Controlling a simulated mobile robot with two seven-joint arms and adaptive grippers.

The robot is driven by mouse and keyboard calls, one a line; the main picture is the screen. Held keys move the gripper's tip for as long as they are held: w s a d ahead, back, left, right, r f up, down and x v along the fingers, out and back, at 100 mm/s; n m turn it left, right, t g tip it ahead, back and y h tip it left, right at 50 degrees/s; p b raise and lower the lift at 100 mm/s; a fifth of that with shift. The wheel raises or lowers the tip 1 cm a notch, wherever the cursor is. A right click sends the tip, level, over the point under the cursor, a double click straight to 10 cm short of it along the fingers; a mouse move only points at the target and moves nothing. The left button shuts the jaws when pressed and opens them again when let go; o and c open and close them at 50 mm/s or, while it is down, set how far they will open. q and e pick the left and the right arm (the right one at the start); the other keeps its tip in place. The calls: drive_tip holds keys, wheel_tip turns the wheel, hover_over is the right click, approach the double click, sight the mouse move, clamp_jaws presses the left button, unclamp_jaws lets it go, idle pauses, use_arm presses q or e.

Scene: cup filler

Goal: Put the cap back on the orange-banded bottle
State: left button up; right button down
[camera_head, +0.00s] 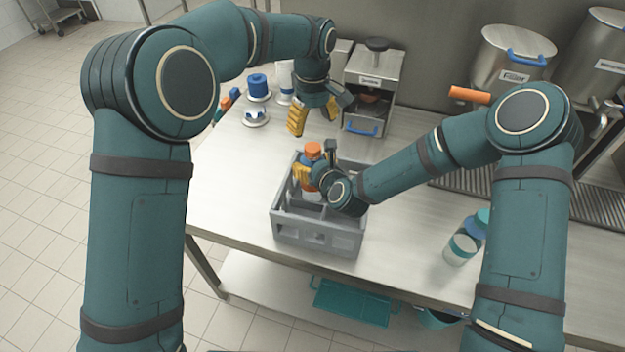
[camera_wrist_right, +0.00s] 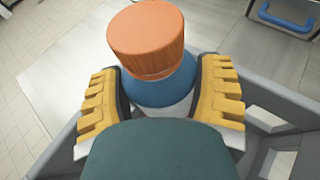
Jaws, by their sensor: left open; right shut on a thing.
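The bottle with the orange cap (camera_head: 313,149) stands upright at the back left of the grey crate (camera_head: 318,238). In the right wrist view the orange cap (camera_wrist_right: 146,38) sits on top of the bottle's blue shoulder (camera_wrist_right: 160,88). My right gripper (camera_head: 317,177) is shut on this bottle, with a yellow finger on each side in the right wrist view (camera_wrist_right: 166,100). The bottle's lower body is mostly hidden by the gripper and crate. My left gripper (camera_head: 315,113) is open and empty, above and behind the cap, apart from it.
A metal dispenser (camera_head: 374,82) stands behind the crate. A teal-capped bottle (camera_head: 464,243) stands at the right. The counter (camera_head: 405,225) between is clear.

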sight(312, 147)
use_arm(q)
drive_tip(key=n, duration=0.7)
drive_tip(key=shift+f, duration=4)
drive_tip(key=shift+c, duration=0.2)
clamp_jaws()
